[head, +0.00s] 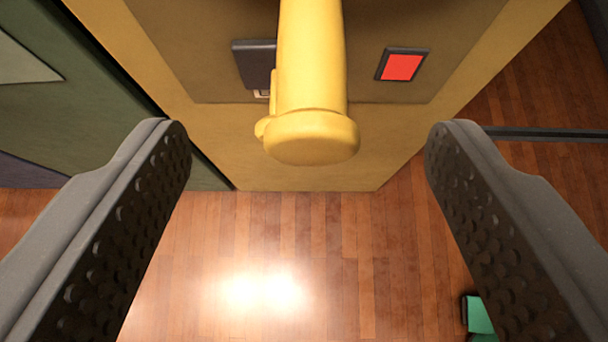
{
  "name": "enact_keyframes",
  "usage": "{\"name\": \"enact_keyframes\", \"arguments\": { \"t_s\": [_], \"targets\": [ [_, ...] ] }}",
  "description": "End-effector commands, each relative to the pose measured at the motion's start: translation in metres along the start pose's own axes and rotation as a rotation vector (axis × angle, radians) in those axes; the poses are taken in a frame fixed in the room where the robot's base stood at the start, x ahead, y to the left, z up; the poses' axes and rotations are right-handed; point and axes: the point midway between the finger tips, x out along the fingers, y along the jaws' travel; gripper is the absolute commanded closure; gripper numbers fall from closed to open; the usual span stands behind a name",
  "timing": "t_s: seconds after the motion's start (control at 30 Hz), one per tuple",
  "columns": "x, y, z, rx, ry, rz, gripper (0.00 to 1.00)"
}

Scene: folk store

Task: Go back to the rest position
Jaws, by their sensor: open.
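My gripper (308,140) is open, with its two dark grey, studded fingers wide apart at the left and right of the head view. Nothing is held between them. A yellow rounded handle or spout-like part (312,75) comes down from the top edge, between the fingers in the picture and apart from both. It is in front of a yellow cabinet-like body (240,140). No rest position is marked in the view.
The yellow body bears a red square (402,67) in a dark frame and a dark panel (252,62). A dark green surface (70,110) stands at the left. Wooden floor (300,235) is clear below. A green and black object (479,315) lies at the lower right.

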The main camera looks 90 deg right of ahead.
Motion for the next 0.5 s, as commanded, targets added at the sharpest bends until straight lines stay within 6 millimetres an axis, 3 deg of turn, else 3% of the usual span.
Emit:
{"name": "enact_keyframes", "arguments": {
  "t_s": [0.33,0.5],
  "targets": [
    [0.000,0.000,-0.001,-0.001,-0.001,-0.001,0.35],
    [-0.012,-0.010,-0.013,-0.026,-0.019,-0.035,0.35]
  ]
}}
